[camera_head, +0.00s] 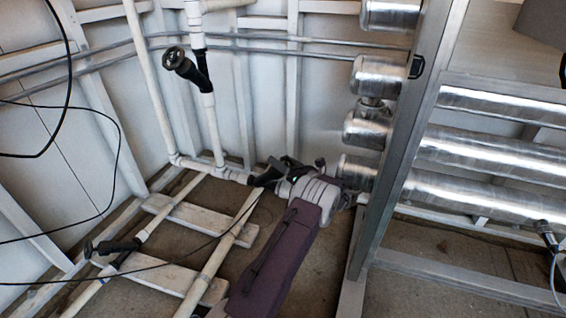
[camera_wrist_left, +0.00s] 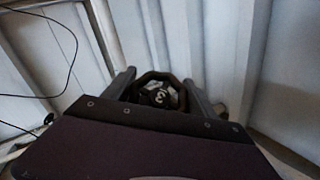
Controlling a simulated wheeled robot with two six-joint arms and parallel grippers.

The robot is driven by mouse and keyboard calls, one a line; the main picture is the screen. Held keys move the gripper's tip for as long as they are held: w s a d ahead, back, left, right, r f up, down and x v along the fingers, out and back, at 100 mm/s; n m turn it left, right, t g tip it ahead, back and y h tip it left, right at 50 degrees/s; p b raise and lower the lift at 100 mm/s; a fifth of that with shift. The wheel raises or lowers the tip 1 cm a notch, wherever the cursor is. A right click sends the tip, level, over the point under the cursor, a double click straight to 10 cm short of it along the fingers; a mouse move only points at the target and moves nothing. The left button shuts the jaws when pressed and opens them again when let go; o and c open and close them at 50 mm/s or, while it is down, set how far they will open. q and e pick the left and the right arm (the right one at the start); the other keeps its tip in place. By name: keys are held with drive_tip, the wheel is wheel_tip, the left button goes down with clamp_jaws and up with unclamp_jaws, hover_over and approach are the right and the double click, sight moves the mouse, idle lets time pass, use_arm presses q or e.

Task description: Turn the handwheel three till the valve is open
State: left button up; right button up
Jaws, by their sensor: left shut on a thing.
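Handwheel three is a dark, many-sided wheel with a pale mark like a 3 on its hub (camera_wrist_left: 158,96), seen in the left wrist view between my fingers. My left gripper (camera_wrist_left: 161,88) is shut on its rim, one finger on each side. In the head view my left arm reaches up from the bottom centre, and the left gripper (camera_head: 284,168) is at the black valve (camera_head: 267,175) on the low white pipe. The wheel is mostly hidden there by the gripper. How far the valve is turned cannot be told. My right gripper is not in view.
Another black handwheel (camera_head: 173,58) is on the upright white pipe, and one more (camera_head: 104,248) is on a floor pipe at lower left. A grey metal post (camera_head: 400,150) and shiny steel cylinders (camera_head: 480,152) stand right of the arm. Ribbed wall panels are behind.

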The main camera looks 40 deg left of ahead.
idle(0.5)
use_arm(q)
drive_tip(key=o, duration=1.3)
